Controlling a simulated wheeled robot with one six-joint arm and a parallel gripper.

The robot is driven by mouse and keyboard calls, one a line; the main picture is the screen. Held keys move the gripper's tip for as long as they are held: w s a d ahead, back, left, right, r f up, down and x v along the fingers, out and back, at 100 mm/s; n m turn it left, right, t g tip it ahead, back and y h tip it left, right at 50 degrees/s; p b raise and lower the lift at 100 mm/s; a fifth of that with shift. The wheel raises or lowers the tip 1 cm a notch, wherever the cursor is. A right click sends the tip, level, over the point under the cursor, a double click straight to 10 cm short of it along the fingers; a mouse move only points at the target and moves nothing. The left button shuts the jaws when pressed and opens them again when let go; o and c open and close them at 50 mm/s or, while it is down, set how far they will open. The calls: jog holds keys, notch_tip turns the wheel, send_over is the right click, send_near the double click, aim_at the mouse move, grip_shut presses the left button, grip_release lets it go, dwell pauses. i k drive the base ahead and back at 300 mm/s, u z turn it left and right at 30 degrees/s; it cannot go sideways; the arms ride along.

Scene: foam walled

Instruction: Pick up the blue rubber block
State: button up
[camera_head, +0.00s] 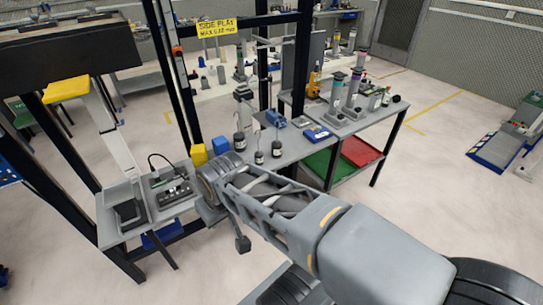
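A blue block (221,145) stands on the grey bench at the middle left, beside a yellow block (199,155). I take it for the blue rubber block. My arm reaches from the lower right, and its wrist is just in front of the two blocks in the picture, hiding part of the bench. My gripper (228,228) hangs at the arm's end, below the blue block in the picture. Only part of it shows, with one dark finger-like tip. Its opening is not clear, and I see nothing held in it.
Dark weights (259,157) and a blue-grey device (317,132) stand on the bench (292,147) to the right. Black frame posts rise behind. Open floor (450,200) lies to the right.

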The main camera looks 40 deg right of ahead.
aim_at(221, 144)
jog(key=z, duration=0.2)
jog(key=i, duration=0.9)
jog(key=z, duration=0.55)
jog(key=k, duration=1)
jog(key=u, duration=1.45)
jog(key=i, duration=1.05)
jog(key=z, duration=1.8)
